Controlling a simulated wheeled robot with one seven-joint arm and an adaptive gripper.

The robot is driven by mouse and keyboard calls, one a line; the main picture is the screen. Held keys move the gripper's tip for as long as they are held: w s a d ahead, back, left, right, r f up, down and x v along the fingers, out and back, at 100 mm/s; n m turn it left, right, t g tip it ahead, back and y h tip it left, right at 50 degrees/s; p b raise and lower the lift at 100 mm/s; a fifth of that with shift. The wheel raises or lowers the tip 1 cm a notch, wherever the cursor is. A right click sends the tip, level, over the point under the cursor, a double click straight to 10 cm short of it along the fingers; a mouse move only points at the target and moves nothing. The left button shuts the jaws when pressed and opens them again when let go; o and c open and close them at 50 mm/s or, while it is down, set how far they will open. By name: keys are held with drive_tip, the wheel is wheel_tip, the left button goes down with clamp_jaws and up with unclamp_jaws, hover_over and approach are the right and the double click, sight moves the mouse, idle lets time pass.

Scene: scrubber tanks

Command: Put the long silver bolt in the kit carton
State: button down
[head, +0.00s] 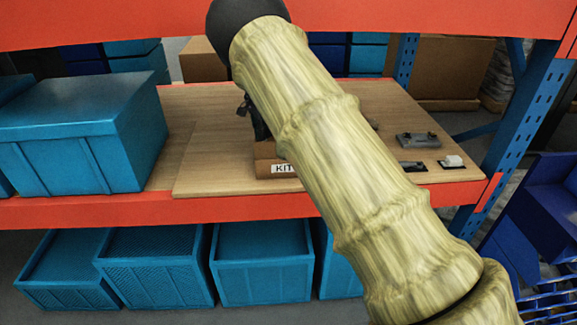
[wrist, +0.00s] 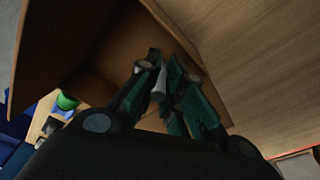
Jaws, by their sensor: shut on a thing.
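The kit carton (head: 264,168) is a small brown box with a "KIT" label on the wooden board, largely hidden behind my arm in the head view. In the wrist view its brown walls (wrist: 75,45) surround my fingertips. My gripper (wrist: 163,72) is shut on a silver piece (wrist: 158,82), which looks like the long silver bolt; only a short part of it shows between the dark fingers. The fingers point into the carton. I cannot tell whether the bolt touches the carton's floor. In the head view, only a dark part of my gripper (head: 258,122) shows above the carton.
Grey parts (head: 417,139) and a small white-topped part (head: 452,161) lie on the board at right. A blue lidded bin (head: 85,130) stands to the left. An orange shelf beam (head: 110,209) runs along the front; a blue upright (head: 520,125) stands at right.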

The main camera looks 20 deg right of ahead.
drive_tip(key=m+b, duration=0.1)
drive_tip(key=b, duration=0.2)
drive_tip(key=s+d+b, duration=0.1)
drive_tip(key=b, duration=0.2)
drive_tip(key=shift+s+d+f+m, duration=0.25)
drive_tip(key=shift+s+f+m, duration=0.05)
drive_tip(key=shift+m, duration=0.1)
drive_tip(key=shift+r+b, duration=0.3)
drive_tip(key=shift+b, duration=0.85)
drive_tip(key=shift+r, duration=0.1)
drive_tip(key=shift+f+p, duration=1.5)
drive_tip(key=shift+f, duration=3.4)
drive_tip(key=shift+f, duration=0.15)
drive_tip(key=c, duration=1.5)
unclamp_jaws()
drive_tip(key=shift+c, duration=0.2)
